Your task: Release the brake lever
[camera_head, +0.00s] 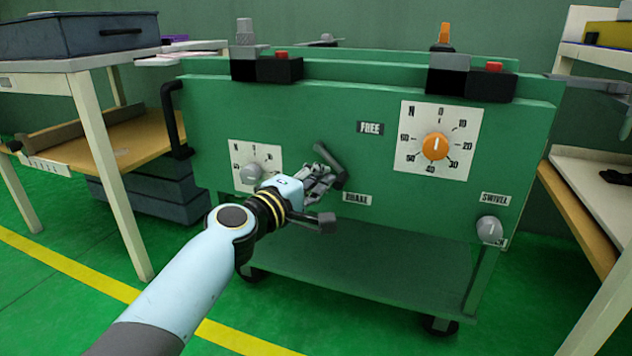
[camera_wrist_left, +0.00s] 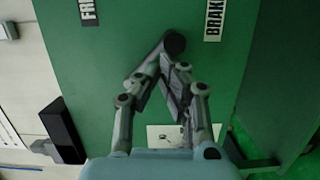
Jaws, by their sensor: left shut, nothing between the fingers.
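The brake lever (camera_head: 328,160) is a short dark grey bar on the green cart's front panel. It slants from upper left to lower right, its lower end near the BRAKE label (camera_head: 357,198). The FREE label (camera_head: 370,128) is above and to the right. In the wrist view the lever (camera_wrist_left: 174,43) shows a dark round end between the FREE label (camera_wrist_left: 88,12) and the BRAKE label (camera_wrist_left: 214,20). My left gripper (camera_head: 324,178) is shut and empty beside the lever; its fingertips (camera_wrist_left: 176,72) partly overlap it, and contact is unclear. My right gripper is out of view.
The green cart (camera_head: 300,115) carries an orange dial (camera_head: 436,146), a grey dial (camera_head: 252,172) close to my left wrist, and a grey SWIVEL knob (camera_head: 489,229). A black handle (camera_head: 170,115) sticks out at its left. Tables flank it.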

